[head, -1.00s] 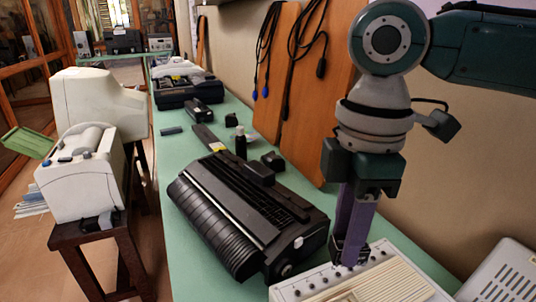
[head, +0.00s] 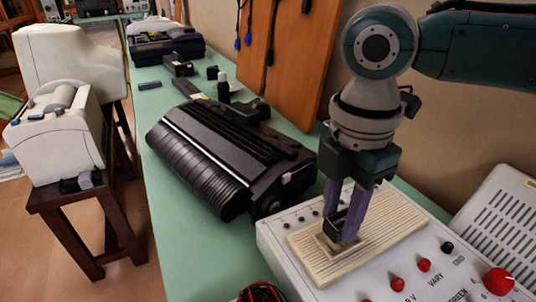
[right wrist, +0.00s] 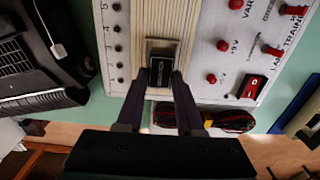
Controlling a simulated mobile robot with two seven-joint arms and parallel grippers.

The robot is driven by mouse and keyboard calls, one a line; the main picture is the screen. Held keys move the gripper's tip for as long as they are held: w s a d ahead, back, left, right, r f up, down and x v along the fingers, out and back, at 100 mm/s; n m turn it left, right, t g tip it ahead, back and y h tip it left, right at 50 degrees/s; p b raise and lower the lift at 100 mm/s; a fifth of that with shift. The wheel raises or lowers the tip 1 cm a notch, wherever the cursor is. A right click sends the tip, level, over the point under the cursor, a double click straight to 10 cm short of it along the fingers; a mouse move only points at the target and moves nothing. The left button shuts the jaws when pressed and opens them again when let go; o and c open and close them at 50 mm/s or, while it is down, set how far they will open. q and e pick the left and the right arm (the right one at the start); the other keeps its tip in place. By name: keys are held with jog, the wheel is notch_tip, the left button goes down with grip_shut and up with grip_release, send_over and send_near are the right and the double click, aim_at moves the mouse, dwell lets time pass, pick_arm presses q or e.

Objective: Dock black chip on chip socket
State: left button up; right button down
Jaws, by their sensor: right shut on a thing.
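My right gripper (head: 341,232) is shut on a small black chip (right wrist: 161,72). The chip is between the fingertips, at the left end of the ribbed cream board on a white trainer box (head: 275,237). A beige chip socket (right wrist: 161,43) shows in the right wrist view, around and just above the chip in the picture. In the head view the fingers partly cover the socket (head: 327,247). I cannot tell whether the chip touches the socket or hovers just over it. My left gripper is not in view.
A black printer (head: 225,150) stands left of the trainer on the green bench. Red knobs (head: 498,281) rise from the trainer's panel. A red and black cable bundle (right wrist: 228,119) lies beside the trainer. A grey vented case (head: 500,225) stands at the right.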

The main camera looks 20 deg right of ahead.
jog(key=shift+f, duration=0.55)
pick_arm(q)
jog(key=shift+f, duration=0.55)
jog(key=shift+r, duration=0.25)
pick_arm(e)
jog(key=shift+r, duration=0.15)
pick_arm(q)
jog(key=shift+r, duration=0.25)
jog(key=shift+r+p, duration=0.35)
jog(key=shift+p, duration=0.3)
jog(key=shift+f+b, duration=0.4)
pick_arm(e)
jog(key=shift+f, duration=0.75)
jog(key=c, duration=0.8)
grip_release()
